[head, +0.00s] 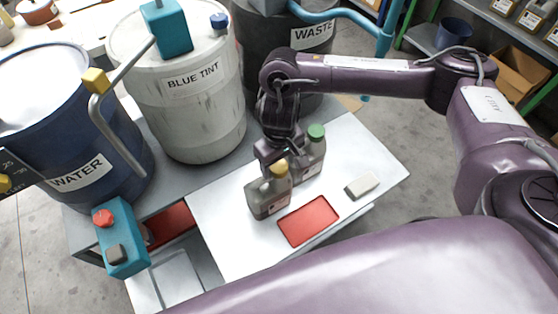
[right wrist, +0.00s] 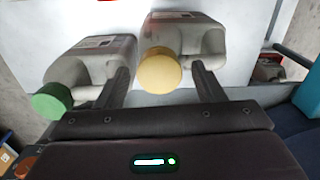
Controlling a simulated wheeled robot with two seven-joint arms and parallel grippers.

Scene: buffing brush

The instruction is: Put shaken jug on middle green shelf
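Two grey jugs stand upright side by side on the white tabletop (head: 225,225). The yellow-capped jug (head: 268,198) is in front, and the green-capped jug (head: 310,162) is behind to its right. In the right wrist view, the yellow-capped jug (right wrist: 202,42) is in the middle and the green-capped jug (right wrist: 92,65) is at left. My right gripper (right wrist: 163,72) is open, its fingers on either side of the yellow cap; I cannot tell whether they touch the jug. A green-framed rack (head: 545,92) is partly visible at top right. My left gripper is not in view.
A red rectangle (head: 308,221) and a pale block (head: 362,186) lie on the tabletop. Water (head: 60,130), blue tint (head: 190,110) and waste (head: 325,65) drums stand behind and left. A blue bin (head: 453,34) and a cardboard box (head: 520,75) are by the rack.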

